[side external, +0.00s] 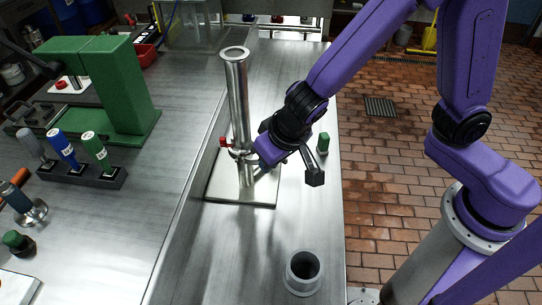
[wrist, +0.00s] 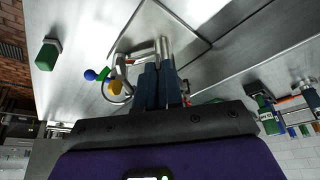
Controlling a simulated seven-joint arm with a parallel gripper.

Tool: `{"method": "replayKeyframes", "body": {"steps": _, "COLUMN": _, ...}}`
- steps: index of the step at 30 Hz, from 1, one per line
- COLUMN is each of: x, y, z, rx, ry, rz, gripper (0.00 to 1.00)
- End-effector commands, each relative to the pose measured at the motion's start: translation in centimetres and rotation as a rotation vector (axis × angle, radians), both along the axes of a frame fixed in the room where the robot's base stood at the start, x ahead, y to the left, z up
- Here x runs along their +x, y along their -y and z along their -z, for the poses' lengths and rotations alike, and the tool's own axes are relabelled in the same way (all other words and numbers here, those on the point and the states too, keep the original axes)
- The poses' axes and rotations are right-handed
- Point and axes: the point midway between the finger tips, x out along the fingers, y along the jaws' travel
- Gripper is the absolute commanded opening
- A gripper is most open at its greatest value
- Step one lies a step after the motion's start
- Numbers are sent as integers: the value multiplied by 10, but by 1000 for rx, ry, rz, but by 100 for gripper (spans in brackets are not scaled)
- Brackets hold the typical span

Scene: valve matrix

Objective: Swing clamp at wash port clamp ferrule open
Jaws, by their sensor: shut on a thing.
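A tall steel pipe (side external: 238,95) with a flanged open top stands upright on a square steel plate (side external: 225,192). A clamp (side external: 238,153) with a red knob (side external: 224,141) sits low around the pipe. In the wrist view a metal clamp ring (wrist: 117,90) shows left of my fingers, with blue, green and yellow knobs close by. My gripper (wrist: 161,72) is shut on part of the clamp. In the side view my purple hand covers the fingertips and the clamp's right side, so how far it is swung cannot be told.
A small green-capped item (side external: 323,143) stands on the bench right of the plate. A grey open cylinder (side external: 303,272) stands at the front. A green stand (side external: 118,80) and a rack (side external: 82,174) of coloured handles are at left.

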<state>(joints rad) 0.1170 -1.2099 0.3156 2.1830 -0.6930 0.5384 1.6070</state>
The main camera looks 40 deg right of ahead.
Motion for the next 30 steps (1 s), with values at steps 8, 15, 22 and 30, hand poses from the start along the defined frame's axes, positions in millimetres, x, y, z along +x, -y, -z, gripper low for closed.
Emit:
{"method": "replayKeyframes", "body": {"steps": 8, "x": -1, "y": -2, "z": -1, "rx": 3, "ry": 0, "rz": 17, "gripper": 0}}
{"method": "replayKeyframes", "body": {"steps": 15, "x": -1, "y": -2, "z": -1, "rx": 2, "ry": 0, "rz": 16, "gripper": 10}}
{"method": "replayKeyframes", "body": {"steps": 22, "x": -1, "y": -1, "z": 0, "rx": 2, "ry": 0, "rz": 17, "gripper": 32}}
{"method": "replayKeyframes", "body": {"steps": 30, "x": -3, "y": -2, "z": -6, "rx": 4, "ry": 1, "rz": 18, "gripper": 32}}
